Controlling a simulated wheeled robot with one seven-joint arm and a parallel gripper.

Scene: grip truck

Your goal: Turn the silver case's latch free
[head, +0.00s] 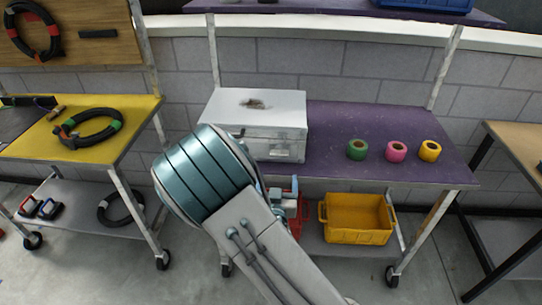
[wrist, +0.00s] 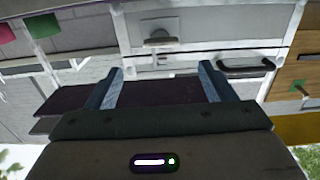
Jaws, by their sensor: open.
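The silver case (head: 282,128) stands closed on the purple tabletop in the head view, with a dark worn patch on its lid. My arm covers the lower left of its front. In the wrist view the case's front (wrist: 197,28) fills the top middle. It shows a latch (wrist: 158,42) with a small lever and a dark carry handle (wrist: 246,69) to the right. My gripper (wrist: 160,80) is open and empty. Its two blue-grey fingers point toward the case front, one on each side below the latch in the picture, with a gap to it. In the head view my arm mostly hides the gripper.
Green (head: 356,150), pink (head: 397,151) and yellow (head: 430,151) tape rolls stand on the purple tabletop (head: 335,125), right of the case. A yellow bin (head: 357,218) and a partly hidden red container sit on the shelf below. A yellow-topped cart (head: 40,143) with coiled cable stands left.

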